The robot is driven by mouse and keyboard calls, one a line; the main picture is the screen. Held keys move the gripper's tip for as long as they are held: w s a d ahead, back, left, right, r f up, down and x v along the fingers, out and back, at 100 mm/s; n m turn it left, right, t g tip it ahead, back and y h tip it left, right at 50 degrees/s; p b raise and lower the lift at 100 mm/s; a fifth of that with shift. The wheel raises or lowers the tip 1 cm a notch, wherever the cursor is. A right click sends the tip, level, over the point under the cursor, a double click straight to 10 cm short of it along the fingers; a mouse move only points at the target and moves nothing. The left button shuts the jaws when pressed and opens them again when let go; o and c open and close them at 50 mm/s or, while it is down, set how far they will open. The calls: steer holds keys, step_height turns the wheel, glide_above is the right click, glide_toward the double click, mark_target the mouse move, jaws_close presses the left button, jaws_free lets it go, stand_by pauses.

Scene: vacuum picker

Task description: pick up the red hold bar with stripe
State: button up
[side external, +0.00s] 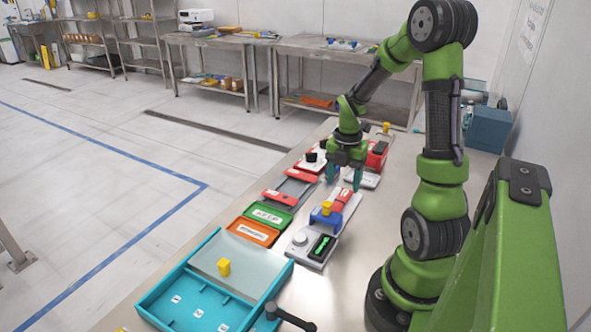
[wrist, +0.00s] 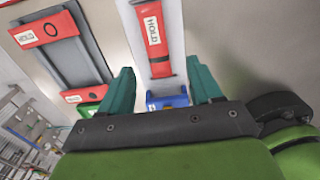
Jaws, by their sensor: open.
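A red bar (wrist: 153,40) with a white HOLD label lies along a light grey plate (wrist: 139,12) in the wrist view. A thin line crosses it below the label. It also shows in the side view (side external: 342,198), beside a blue part (side external: 325,215) with a yellow knob. My gripper (side external: 345,183) is open and empty, with teal fingers pointing down above the far end of that plate. In the wrist view the bar appears between the two fingers (wrist: 163,78), and no contact is seen.
Left of it, a grey frame (wrist: 75,55) carries two other red pieces, each with a white label. Green and orange trays (side external: 253,232) and a teal box (side external: 157,297) stand nearer the camera. A red block (side external: 376,155) stands beyond my gripper.

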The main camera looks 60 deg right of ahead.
mark_target(342, 198)
steer(key=f, duration=0.5)
steer(key=shift+w+d+f, duration=0.2)
steer(key=shift+d+f, duration=0.15)
steer(key=shift+f, duration=0.05)
jaws_close()
